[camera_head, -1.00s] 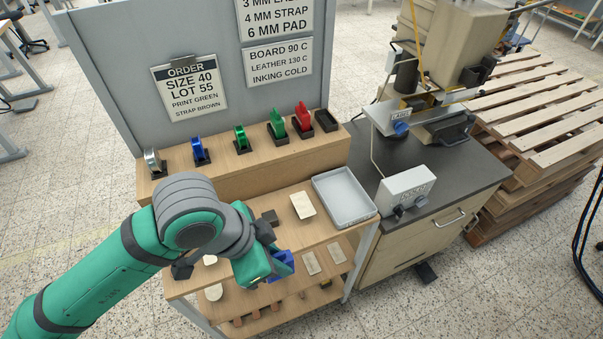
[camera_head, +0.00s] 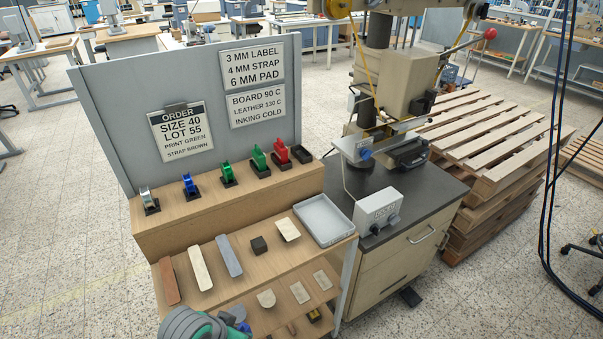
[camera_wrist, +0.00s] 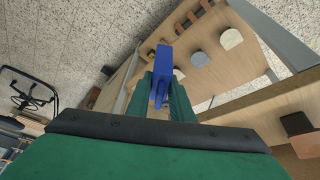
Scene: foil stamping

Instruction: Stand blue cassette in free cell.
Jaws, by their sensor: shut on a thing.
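In the wrist view the blue cassette (camera_wrist: 160,74) sits between the green fingers of my gripper (camera_wrist: 163,97), which is shut on it. It is clear of the shelves, and part of it is hidden by the fingers. In the head view my arm's end is at the bottom edge, low in front of the shelves and largely cut off. The empty black cell (camera_head: 304,155) is at the right end of the top shelf's row, far above my gripper. It stands beside the red cassette (camera_head: 281,152).
Other holders bear two green cassettes (camera_head: 228,173), another blue one (camera_head: 190,186) and a silver one (camera_head: 147,198). The shelf below has coloured strips (camera_head: 200,267), a dark block (camera_head: 259,245) and a grey tray (camera_head: 323,220). A press stands at right.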

